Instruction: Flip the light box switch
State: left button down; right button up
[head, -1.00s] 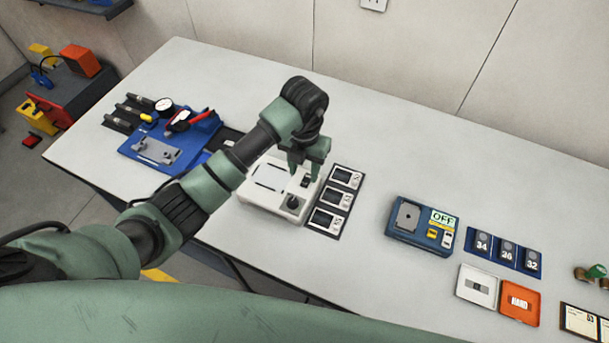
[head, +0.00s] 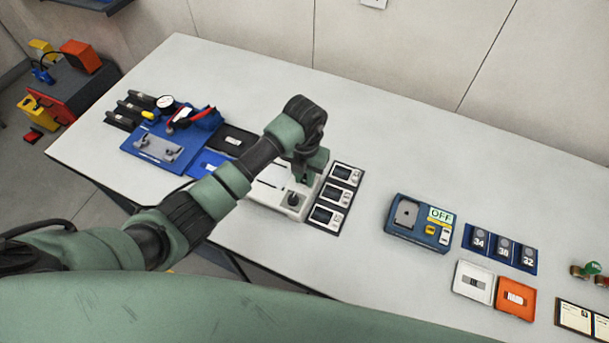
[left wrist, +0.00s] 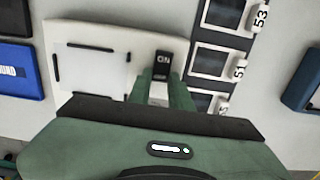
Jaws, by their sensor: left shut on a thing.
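The light box (head: 268,207) is a white box with a pale panel and a dark round knob, left of centre on the bench in the head view. It also shows in the left wrist view (left wrist: 90,33). Its switch (left wrist: 161,66) is a small dark rocker with a white label that seems to read ON. My left gripper (head: 305,178) is down over the box's right part. In the left wrist view its fingers (left wrist: 163,90) are shut on the switch, one at each side. The switch is hidden by the gripper in the head view. My right gripper is out of view.
Several small display cards (head: 329,217) lie just right of the box. A blue tool fixture (head: 150,150) is to the left. A blue device with an OFF sign (head: 418,220) stands further right. The bench behind the box (head: 390,130) is clear.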

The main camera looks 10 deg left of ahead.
pick_arm(q)
jog(key=shift+w+f+g+y+b, duration=0.15)
jog(key=shift+w+g+b, duration=0.1)
jog(key=shift+g+b, duration=0.7)
jog(key=shift+w+g+y+b, duration=0.2)
jog(key=shift+g+b, duration=0.25)
jog(key=shift+b, duration=1.2)
jog(key=shift+s+r+g, duration=0.1)
jog(key=shift+r+g, duration=0.2)
jog(key=c, duration=1.3)
grip_release()
jog(key=shift+r, duration=0.1)
